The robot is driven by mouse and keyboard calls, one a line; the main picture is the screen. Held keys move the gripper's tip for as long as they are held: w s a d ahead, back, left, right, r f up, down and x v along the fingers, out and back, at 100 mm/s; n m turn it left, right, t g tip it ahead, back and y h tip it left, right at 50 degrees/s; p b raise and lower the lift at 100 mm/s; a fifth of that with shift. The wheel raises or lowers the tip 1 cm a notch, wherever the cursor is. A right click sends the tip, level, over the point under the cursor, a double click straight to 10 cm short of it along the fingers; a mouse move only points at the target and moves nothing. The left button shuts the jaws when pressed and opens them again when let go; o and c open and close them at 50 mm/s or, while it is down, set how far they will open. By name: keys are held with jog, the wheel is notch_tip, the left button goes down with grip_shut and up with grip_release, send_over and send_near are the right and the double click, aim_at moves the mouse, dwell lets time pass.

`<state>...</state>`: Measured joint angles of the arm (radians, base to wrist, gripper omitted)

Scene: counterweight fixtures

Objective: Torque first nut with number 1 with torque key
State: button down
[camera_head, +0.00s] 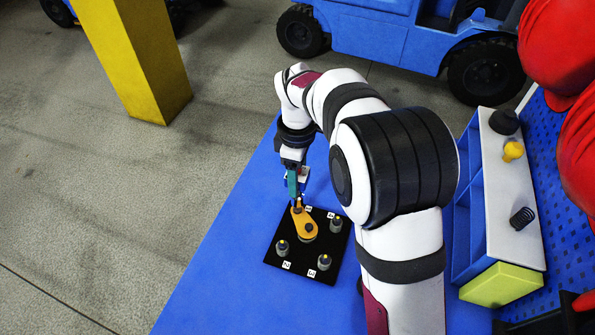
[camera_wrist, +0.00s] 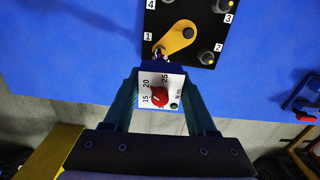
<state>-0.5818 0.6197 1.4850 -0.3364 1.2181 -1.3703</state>
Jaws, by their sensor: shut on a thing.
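The torque key (camera_wrist: 175,82) has a white dial face marked 15, 20, 25 with a red knob. It is held between the teal fingers of my gripper (camera_wrist: 160,72); in the head view, my gripper (camera_head: 293,181) points down over the plate's far left corner. The black plate (camera_wrist: 170,10) carries labels 1 to 4 and nuts near its corners. The key's tip meets the narrow end of an orange-yellow arm (camera_wrist: 177,40) beside label 1 (camera_wrist: 148,37). The first nut is hidden there; whether the tip is seated cannot be told.
Other nuts show at label 2 (camera_wrist: 206,57) and label 3 (camera_wrist: 222,6). The blue table (camera_head: 215,265) is clear left of the plate.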

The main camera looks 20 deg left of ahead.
jog(key=shift+f, duration=1.55)
dwell(0.7)
dwell(0.3)
jog(key=m, duration=0.6)
jog(key=shift+m, duration=0.5)
jog(key=m, duration=0.5)
jog(key=shift+r, duration=2.05)
jog(key=shift+r, duration=0.1)
